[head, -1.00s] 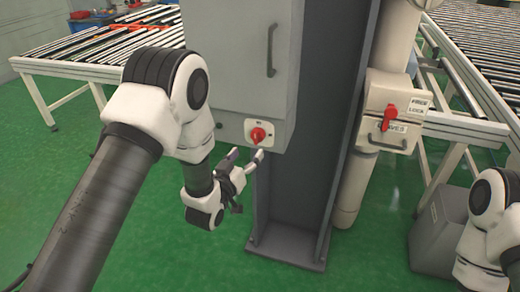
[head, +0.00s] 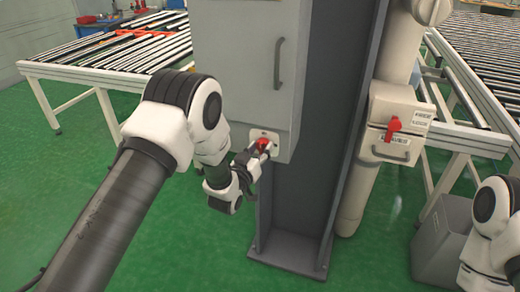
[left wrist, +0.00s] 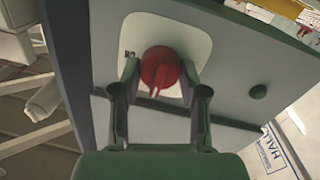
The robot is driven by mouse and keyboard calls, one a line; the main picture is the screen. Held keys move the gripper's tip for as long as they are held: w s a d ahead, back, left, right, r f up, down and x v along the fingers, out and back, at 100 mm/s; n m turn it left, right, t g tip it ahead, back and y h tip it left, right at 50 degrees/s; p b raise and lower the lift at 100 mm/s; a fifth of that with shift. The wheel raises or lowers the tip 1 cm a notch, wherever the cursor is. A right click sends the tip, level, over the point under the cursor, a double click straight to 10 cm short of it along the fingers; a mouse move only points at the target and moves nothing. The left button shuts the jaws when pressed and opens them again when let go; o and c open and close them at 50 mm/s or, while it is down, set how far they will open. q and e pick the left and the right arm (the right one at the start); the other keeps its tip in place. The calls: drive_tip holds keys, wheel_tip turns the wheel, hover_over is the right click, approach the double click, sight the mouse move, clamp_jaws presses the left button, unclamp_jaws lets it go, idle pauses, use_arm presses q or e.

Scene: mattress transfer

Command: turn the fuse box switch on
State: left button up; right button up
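The grey fuse box (head: 235,75) is mounted on a dark steel column. Its red rotary switch (head: 263,144) sits on a white plate at the box's lower right, partly hidden by my left gripper (head: 262,152). In the left wrist view, the red knob (left wrist: 160,72) is between the two fingers of my left gripper (left wrist: 160,75), which are apart, one on each side. A narrow gap seems to show beside the knob; I cannot tell whether either finger touches it. My right arm shows at the right edge; its gripper is out of view.
A beige box with another red handle (head: 393,125) is on a pipe right of the column (head: 335,130). Roller conveyors stand at left (head: 100,70) and right. A grey bin (head: 443,245) is on the green floor at lower right. The floor left of the column is clear.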

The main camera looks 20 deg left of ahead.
use_arm(q)
drive_tip(key=shift+m, duration=0.5)
drive_tip(key=m+b, duration=0.2)
drive_tip(key=shift+f+m, duration=0.1)
drive_tip(key=shift+m, duration=0.2)
drive_tip(key=m+b, duration=0.2)
drive_tip(key=m, duration=0.3)
drive_tip(key=shift+g+b, duration=0.3)
drive_tip(key=shift+b, duration=0.05)
drive_tip(key=m+b, duration=0.2)
drive_tip(key=m, duration=0.2)
drive_tip(key=shift+d+y, duration=0.1)
drive_tip(key=shift+y, duration=0.2)
drive_tip(key=m+b, duration=0.2)
drive_tip(key=m, duration=0.2)
drive_tip(key=shift+y, duration=0.3)
drive_tip(key=shift+m, duration=0.4)
drive_tip(key=o, duration=1.2)
drive_tip(key=shift+d, duration=0.1)
drive_tip(key=shift+c, duration=0.2)
